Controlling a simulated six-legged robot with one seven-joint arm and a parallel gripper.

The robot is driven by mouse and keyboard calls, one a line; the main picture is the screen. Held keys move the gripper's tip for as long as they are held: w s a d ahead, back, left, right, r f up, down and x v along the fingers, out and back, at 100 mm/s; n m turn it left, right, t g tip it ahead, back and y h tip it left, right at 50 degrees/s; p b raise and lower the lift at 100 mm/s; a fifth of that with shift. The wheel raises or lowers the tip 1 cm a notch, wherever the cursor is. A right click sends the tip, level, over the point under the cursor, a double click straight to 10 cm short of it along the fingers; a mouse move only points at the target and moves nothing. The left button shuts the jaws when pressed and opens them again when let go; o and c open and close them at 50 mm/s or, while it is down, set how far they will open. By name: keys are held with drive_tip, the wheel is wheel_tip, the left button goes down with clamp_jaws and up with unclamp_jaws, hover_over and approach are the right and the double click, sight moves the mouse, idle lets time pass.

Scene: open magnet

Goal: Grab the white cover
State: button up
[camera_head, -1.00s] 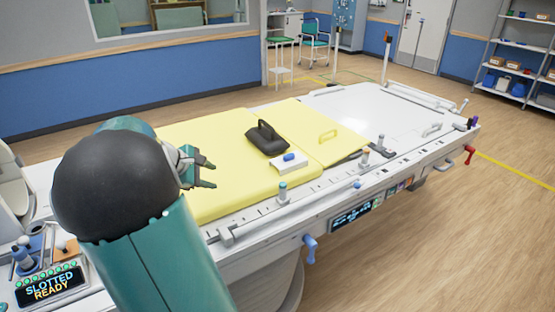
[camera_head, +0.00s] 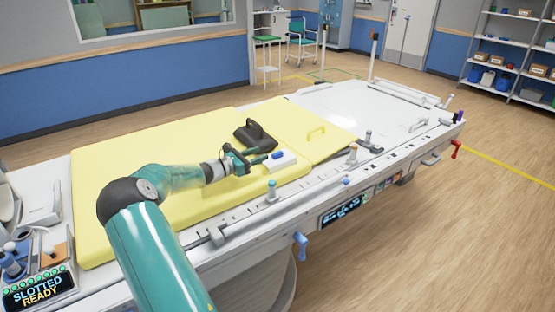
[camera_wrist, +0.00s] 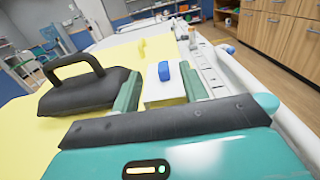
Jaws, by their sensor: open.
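The white cover (camera_head: 284,163) is a small white block with a blue knob (camera_head: 278,155) on top. It lies on the yellow pad of the table. In the wrist view the white cover (camera_wrist: 158,94) and its blue knob (camera_wrist: 164,72) show straight ahead, between the two green fingers. My gripper (camera_head: 268,156) is open and empty, low over the pad. Its fingers point at the cover from the left in the head view. The wrist view shows the gripper (camera_wrist: 160,78) with a finger on either side of the cover; I cannot tell whether they touch it.
A black pad with a handle (camera_head: 254,135) lies close behind the gripper; in the wrist view this black pad (camera_wrist: 85,92) is at left. A yellow handle (camera_head: 316,131) stands farther along. Posts (camera_head: 271,190) line the table's near rail. The white far end (camera_head: 350,104) is mostly clear.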

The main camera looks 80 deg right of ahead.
sight(273, 156)
wheel_tip(273, 156, down, 3)
drive_tip(key=shift+s+d+f, duration=0.1)
drive_tip(key=shift+s, duration=0.05)
drive_tip(key=shift+x, duration=1.1)
drive_tip(key=x, duration=0.5)
clamp_jaws()
